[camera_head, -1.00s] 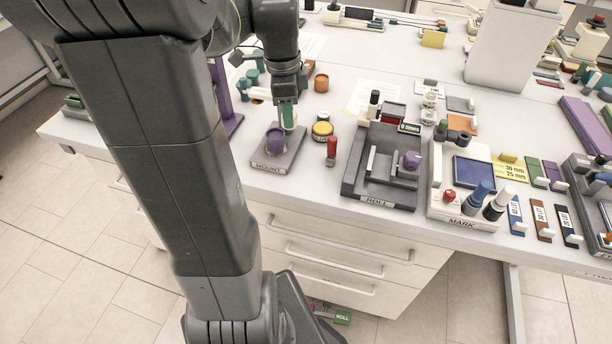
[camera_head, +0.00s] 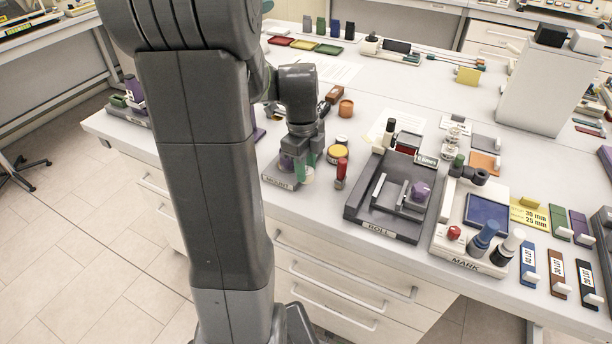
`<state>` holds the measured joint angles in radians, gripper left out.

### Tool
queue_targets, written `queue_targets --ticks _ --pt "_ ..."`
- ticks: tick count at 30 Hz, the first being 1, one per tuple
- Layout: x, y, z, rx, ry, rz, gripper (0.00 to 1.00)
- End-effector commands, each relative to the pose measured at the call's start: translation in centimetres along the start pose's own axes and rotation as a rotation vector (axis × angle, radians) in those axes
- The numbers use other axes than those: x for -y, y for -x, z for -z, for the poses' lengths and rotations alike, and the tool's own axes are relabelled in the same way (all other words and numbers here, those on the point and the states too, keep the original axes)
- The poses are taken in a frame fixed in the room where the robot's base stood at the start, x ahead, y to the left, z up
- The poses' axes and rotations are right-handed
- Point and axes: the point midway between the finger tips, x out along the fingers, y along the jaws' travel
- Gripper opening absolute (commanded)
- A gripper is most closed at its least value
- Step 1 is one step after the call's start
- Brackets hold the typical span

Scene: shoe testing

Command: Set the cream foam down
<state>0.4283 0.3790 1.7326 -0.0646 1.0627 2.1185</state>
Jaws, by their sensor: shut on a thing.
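My gripper (camera_head: 300,168) points down over the grey block labelled MOUNT (camera_head: 279,181), near the front edge of the white table. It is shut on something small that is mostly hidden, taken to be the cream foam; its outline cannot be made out. A pale green part shows at the fingertips. The purple cup (camera_head: 286,162) on the MOUNT block is partly hidden behind my wrist and fingers. Whether the held piece touches the cup or the block cannot be told.
Right of the block stand a red-topped post (camera_head: 341,172) and a yellow-lidded jar (camera_head: 339,154). An orange pot (camera_head: 346,107) is behind. The ROLL fixture (camera_head: 385,205) and MARK station (camera_head: 470,235) stand farther right.

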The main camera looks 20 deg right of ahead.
Motion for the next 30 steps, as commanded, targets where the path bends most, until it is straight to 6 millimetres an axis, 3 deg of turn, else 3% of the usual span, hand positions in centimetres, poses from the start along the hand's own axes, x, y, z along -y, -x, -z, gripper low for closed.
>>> queue_targets --ticks 6,18,19,21,30 --pt "-0.1 -2.9 -0.1 -0.001 0.001 -0.003 0.07" --pt "0.0 -3.5 -0.2 0.0 0.001 -0.001 0.07" --pt "0.0 -3.3 -0.2 0.0 0.001 -0.001 0.37" --pt "0.0 -3.3 -0.2 0.0 0.001 -0.001 0.5" --pt "0.0 -3.2 -0.2 0.0 0.001 -0.001 0.53"
